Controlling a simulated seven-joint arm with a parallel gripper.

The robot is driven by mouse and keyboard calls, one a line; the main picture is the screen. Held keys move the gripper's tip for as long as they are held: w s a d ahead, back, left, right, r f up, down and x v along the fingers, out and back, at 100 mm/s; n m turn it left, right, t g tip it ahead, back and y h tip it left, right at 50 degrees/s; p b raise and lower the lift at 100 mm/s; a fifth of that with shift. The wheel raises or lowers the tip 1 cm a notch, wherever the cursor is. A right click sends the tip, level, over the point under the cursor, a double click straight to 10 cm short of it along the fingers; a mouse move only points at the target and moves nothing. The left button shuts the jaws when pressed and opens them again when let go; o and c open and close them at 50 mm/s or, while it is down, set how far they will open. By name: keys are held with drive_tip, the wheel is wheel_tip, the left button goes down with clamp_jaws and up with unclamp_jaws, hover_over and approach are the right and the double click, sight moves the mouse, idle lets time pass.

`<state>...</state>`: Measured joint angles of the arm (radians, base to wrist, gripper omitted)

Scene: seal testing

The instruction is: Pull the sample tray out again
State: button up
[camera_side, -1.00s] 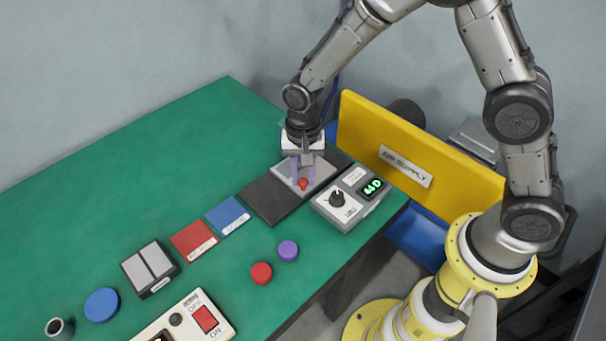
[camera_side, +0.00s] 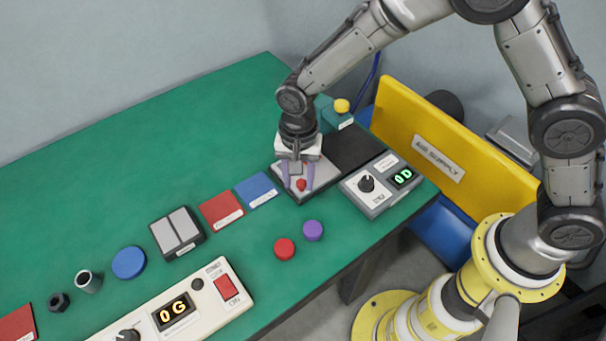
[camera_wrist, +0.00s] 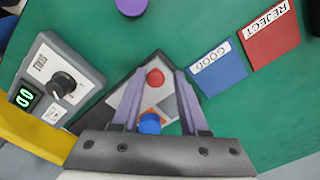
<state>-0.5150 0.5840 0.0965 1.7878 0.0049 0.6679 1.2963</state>
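The light grey sample tray (camera_side: 322,188) lies at the left end of its dark base (camera_side: 357,146). The base to its right is bare. The tray bears a red knob (camera_side: 301,185), which also shows in the wrist view (camera_wrist: 155,77). A blue round piece (camera_wrist: 149,122) with orange beside it lies nearer the palm in the wrist view. My gripper (camera_side: 299,184) is low over the tray. Its two purple fingers stand on either side of the red knob with a visible gap, so it looks open. In the wrist view my gripper (camera_wrist: 158,74) also straddles the knob.
A tester box (camera_side: 379,188) with a dial and green display stands right of the tray. Blue (camera_side: 257,190) and red (camera_side: 221,209) pads lie to the left. Loose red (camera_side: 284,249) and purple (camera_side: 313,230) discs lie in front. A yellow panel (camera_side: 400,125) stands behind.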

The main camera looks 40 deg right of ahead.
drive_tip(key=shift+o, duration=1.1)
drive_tip(key=shift+d, duration=0.1)
wheel_tip(320, 180, up, 14)
drive_tip(key=shift+f, duration=0.1)
